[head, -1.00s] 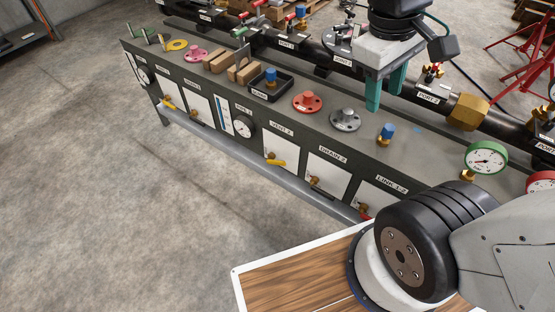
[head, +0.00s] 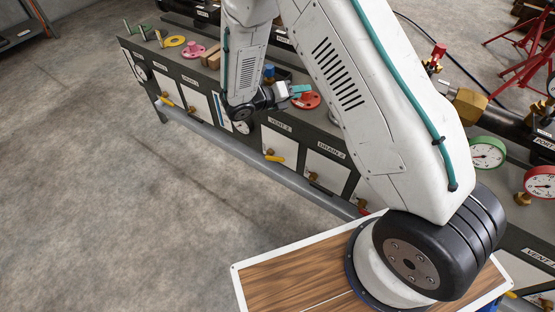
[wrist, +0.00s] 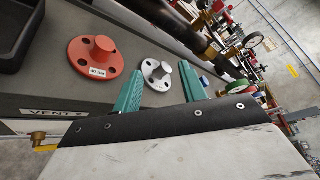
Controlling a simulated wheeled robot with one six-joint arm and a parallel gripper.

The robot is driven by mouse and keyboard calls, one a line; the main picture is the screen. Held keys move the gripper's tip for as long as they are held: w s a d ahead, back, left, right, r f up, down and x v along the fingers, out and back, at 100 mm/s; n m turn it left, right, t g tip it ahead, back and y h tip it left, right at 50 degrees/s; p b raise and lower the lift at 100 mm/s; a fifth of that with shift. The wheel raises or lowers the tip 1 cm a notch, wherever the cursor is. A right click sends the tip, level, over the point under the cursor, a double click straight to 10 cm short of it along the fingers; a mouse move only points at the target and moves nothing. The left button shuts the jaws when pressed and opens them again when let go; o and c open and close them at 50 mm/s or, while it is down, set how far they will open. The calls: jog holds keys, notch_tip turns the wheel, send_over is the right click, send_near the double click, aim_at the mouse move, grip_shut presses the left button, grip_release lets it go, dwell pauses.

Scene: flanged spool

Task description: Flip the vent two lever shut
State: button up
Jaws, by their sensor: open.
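The vent two panel (head: 276,142) is a white plate under a VENT 2 label on the bench front. Its yellow lever (head: 276,158) sits on a brass valve low on the plate, pointing sideways to the right. In the wrist view, the brass valve (wrist: 38,138) and part of the yellow lever (wrist: 45,149) show at the left, partly hidden by my gripper's body. My gripper (wrist: 160,86) is open and empty, its teal fingers apart. In the head view it is above the bench top near the red flanged spool, partly hidden by my arm, and apart from the lever.
A red flanged spool (head: 306,100) and a grey flanged spool (wrist: 157,73) stand on the bench top. The drain two panel (head: 324,171) is right of vent two. A black tray (wrist: 14,28) is at the wrist view's upper left. The floor before the bench is clear.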

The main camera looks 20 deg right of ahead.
jog(key=w+a+f+n+t, duration=0.2)
jog(key=a+f+n+t, duration=0.1)
jog(key=f+n, duration=0.55)
jog(key=n+t+y, duration=0.2)
jog(key=n+t, duration=0.1)
jog(key=n, duration=0.1)
send_over(277, 160)
notch_tip(277, 160, down, 11)
jog(key=s+a+f+n+t+y, duration=0.25)
jog(key=f+n, duration=0.25)
jog(key=f, duration=0.3)
jog(key=s+a+f+n+t+y, duration=0.1)
jog(key=s+f+n+y, duration=0.2)
jog(key=f, duration=0.5)
jog(key=shift+n+h, duration=0.65)
jog(key=shift+h, duration=0.2)
jog(key=x, duration=0.7)
jog(key=shift+w, duration=0.3)
grip_shut()
